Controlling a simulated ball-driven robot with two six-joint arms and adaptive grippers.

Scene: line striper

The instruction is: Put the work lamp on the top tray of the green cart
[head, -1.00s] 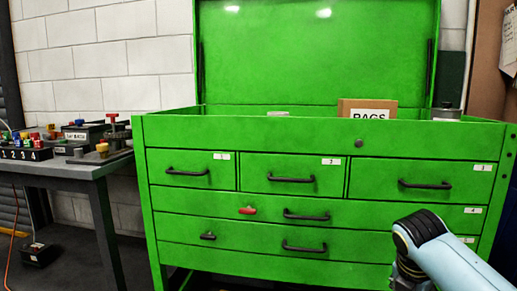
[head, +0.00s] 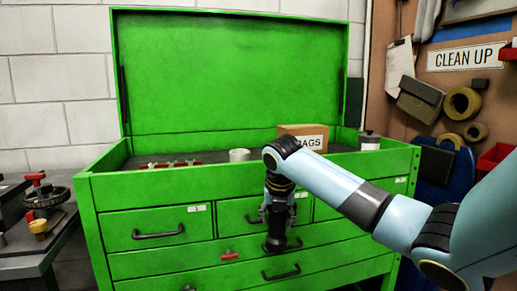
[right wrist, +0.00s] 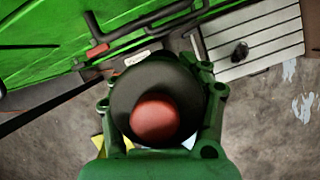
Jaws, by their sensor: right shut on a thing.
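The green cart (head: 180,193) stands ahead with its lid raised. Its open top tray (head: 215,166) holds a few things, with bare dark floor between them. My right gripper (head: 277,222) hangs down in front of the drawers, below the tray's front rim. In the right wrist view its green fingers (right wrist: 160,105) are closed around a dark round thing with a red rounded end, which I take for the work lamp (right wrist: 155,118). Its dark lower end also shows in the head view (head: 276,244). The rest of it is hidden. My left gripper is out of view.
In the tray are a rags box (head: 303,135), a white roll (head: 239,155), red-marked items (head: 174,164) and a can (head: 370,140). Drawer handles (head: 158,231) stick out in front. A bench (head: 38,250) stands left, a tool board (head: 450,60) right.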

